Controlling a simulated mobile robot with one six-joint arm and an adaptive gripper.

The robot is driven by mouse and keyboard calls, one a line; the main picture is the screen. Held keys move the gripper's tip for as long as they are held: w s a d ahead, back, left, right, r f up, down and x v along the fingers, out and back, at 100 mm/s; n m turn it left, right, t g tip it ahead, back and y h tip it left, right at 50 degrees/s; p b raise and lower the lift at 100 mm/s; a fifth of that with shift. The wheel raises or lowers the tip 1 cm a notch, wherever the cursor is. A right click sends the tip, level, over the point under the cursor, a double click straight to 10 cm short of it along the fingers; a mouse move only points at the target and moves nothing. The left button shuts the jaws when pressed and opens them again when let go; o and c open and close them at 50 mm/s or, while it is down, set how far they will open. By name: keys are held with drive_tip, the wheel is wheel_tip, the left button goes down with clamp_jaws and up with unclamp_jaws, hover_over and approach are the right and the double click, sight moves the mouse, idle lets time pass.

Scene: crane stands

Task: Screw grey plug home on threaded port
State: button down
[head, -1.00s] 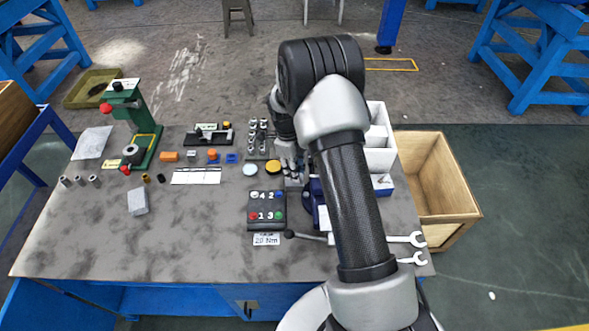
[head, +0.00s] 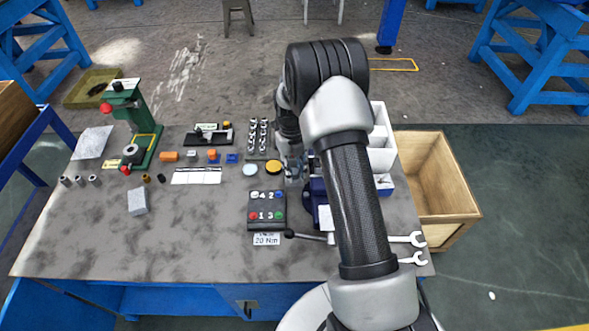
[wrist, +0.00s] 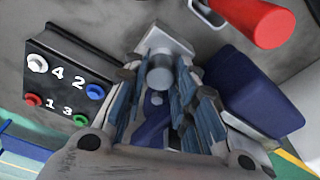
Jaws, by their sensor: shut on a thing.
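In the wrist view my gripper (wrist: 158,82) has its fingers on either side of a short grey cylinder, which looks like the grey plug (wrist: 160,72). A pale grey square block (wrist: 172,42) shows just beyond it. I cannot make out the threaded port, nor whether the plug touches it. The blue vise (wrist: 250,90) stands close on the right of the fingers. In the head view my gripper (head: 293,170) is low over the bench beside the blue vise (head: 318,205), partly hidden by my arm.
A black panel with coloured buttons (head: 267,211) lies left of the vise. A yellow disc (head: 273,167) and a pale disc (head: 250,169) lie near my gripper. White bins (head: 380,158) stand to the right. In the wrist view a red cylinder (wrist: 258,18) juts in at upper right.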

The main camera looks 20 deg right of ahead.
drive_tip(key=c, duration=1.2)
unclamp_jaws()
drive_tip(key=shift+c, duration=1)
